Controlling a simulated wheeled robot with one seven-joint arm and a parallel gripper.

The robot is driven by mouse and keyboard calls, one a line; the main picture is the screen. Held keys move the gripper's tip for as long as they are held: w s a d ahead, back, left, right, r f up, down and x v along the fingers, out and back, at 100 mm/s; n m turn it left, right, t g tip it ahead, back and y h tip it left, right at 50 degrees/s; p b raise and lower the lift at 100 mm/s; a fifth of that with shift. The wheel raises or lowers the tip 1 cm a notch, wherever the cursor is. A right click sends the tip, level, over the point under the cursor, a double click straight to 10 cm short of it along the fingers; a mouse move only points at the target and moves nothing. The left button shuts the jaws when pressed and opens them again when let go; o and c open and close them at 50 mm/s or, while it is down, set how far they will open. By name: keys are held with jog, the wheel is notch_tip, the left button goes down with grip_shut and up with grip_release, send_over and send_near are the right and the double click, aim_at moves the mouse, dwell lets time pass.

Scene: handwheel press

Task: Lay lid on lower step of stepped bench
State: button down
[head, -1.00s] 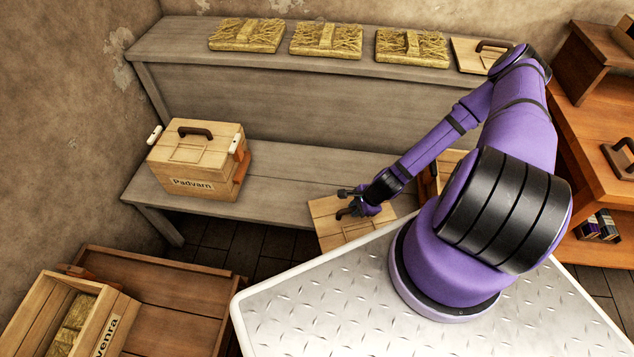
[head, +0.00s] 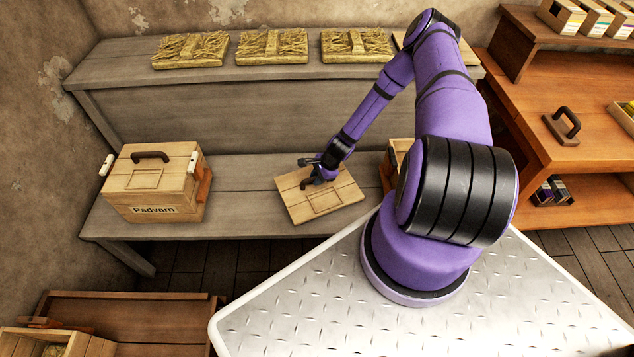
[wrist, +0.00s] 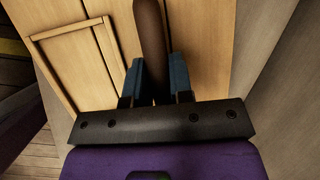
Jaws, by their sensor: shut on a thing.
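My gripper (head: 318,171) is shut on the dark handle of a pale wooden lid (head: 338,190). The lid also shows in the wrist view (wrist: 78,65), with the brown handle (wrist: 150,40) between my fingers (wrist: 153,85). In the head view the lid is over the lower step of the grey stepped bench (head: 245,200), slightly turned, its near edge close to the step's front edge. I cannot tell whether it touches the step. The upper step (head: 230,105) is behind.
A lidded wooden box labelled Padvarn (head: 155,190) stands at the lower step's left. Another wooden box (head: 397,158) is partly hidden behind my arm at right. Straw-like pads (head: 272,47) lie on the upper step. Bare step lies between the Padvarn box and the lid.

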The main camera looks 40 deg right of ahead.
jog(key=shift+w+d, duration=0.2)
jog(key=shift+w, duration=0.25)
jog(key=shift+s+f, duration=0.1)
jog(key=shift+f, duration=1.65)
jog(key=c, duration=1)
grip_release()
